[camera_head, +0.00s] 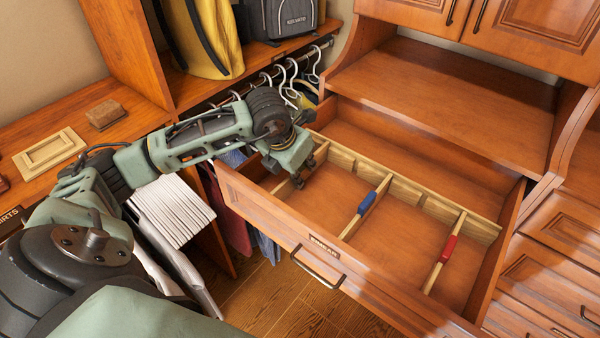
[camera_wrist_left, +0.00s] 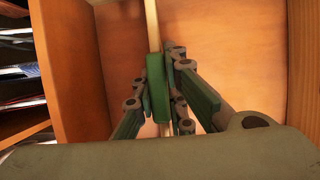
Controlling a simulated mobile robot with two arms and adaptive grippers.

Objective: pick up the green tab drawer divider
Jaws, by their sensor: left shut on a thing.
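The green tab drawer divider shows in the left wrist view as a pale wooden strip with a green tab (camera_wrist_left: 157,85). My left gripper (camera_wrist_left: 165,88) is shut on the green tab, one finger on each side of it. In the head view my left gripper (camera_head: 297,180) reaches down into the left part of the open drawer (camera_head: 400,240) and hides the green tab. Part of the pale strip shows just below the gripper. I cannot tell whether the divider still touches the drawer floor. My right gripper is not in view.
A blue-tabbed divider (camera_head: 367,203) and a red-tabbed divider (camera_head: 447,249) stand across the drawer to the right. A notched wooden rail (camera_head: 407,190) runs along the drawer's back. Hangers (camera_head: 290,82) and hanging clothes are beyond my arm. The drawer's compartments look empty.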

